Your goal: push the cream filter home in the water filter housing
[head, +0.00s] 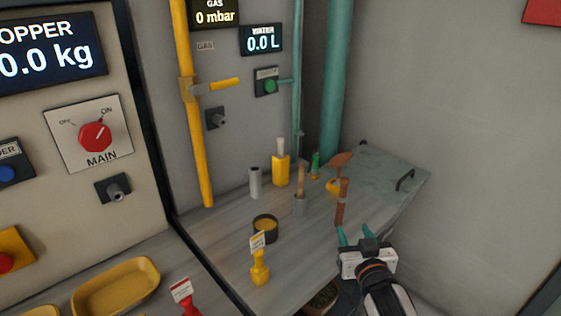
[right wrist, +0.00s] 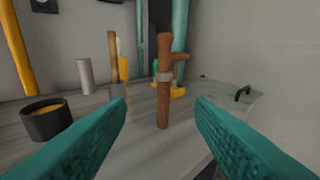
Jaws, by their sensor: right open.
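The cream filter (head: 281,147) stands upright in a yellow housing (head: 281,171), with its top part sticking out above the rim. I take this to be the water filter housing; no label on it is legible. In the right wrist view the cream filter (right wrist: 119,46) and yellow housing (right wrist: 123,70) are partly hidden behind a wooden handle. My right gripper (head: 358,238) is open and empty at the front right of the worktop, well short of the housing. My left gripper is not in view.
A brown rod (head: 342,203) stands ahead of my right gripper. A grey holder with a wooden handle (head: 300,187), a grey cylinder (head: 254,183), a dark bowl (head: 265,228) and a yellow tagged piece (head: 260,268) share the worktop (head: 215,235). Pipes rise behind.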

